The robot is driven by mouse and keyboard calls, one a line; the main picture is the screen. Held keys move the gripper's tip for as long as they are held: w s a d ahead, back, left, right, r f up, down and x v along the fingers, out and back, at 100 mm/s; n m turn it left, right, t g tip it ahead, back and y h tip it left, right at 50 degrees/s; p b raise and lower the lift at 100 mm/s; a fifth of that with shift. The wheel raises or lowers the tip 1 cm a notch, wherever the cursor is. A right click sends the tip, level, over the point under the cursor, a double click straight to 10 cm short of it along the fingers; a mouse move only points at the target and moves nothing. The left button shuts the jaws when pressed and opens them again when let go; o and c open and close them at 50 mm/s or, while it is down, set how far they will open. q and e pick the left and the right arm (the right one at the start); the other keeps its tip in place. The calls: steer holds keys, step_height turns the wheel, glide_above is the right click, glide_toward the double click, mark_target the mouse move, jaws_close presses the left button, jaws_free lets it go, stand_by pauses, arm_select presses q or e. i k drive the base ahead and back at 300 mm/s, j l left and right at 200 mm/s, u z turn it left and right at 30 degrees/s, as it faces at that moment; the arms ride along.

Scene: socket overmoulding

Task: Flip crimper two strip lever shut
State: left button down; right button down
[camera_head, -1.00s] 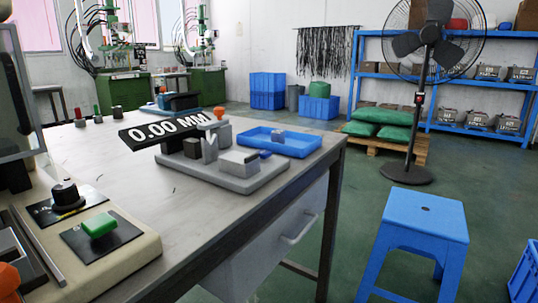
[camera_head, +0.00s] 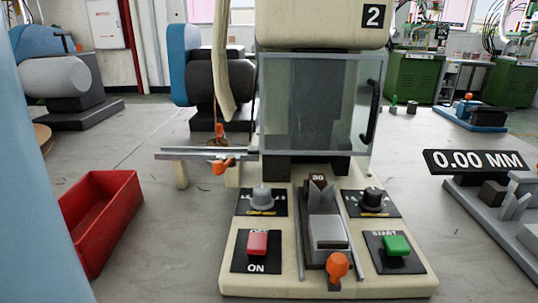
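Crimper two (camera_head: 327,240) stands in the middle of the view, a cream machine with a black "2" label and a clear guard (camera_head: 318,100) over its front. A metal strip guide (camera_head: 200,153) sticks out from its left side. An orange-ended lever (camera_head: 220,164) sits on this guide, with orange parts above and below it; whether it is open or shut is hard to tell. A second orange knob (camera_head: 338,265) stands at the front of the central slide. Neither gripper shows.
A red button (camera_head: 257,243), a green button (camera_head: 397,245) and two dials flank the slide. A red bin (camera_head: 99,215) is at the left. A grey fixture with a "0.00 MM" display (camera_head: 477,162) is at the right. A pale blue shape fills the left edge.

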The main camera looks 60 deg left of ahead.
mark_target(220, 167)
steer(key=u, duration=1.8)
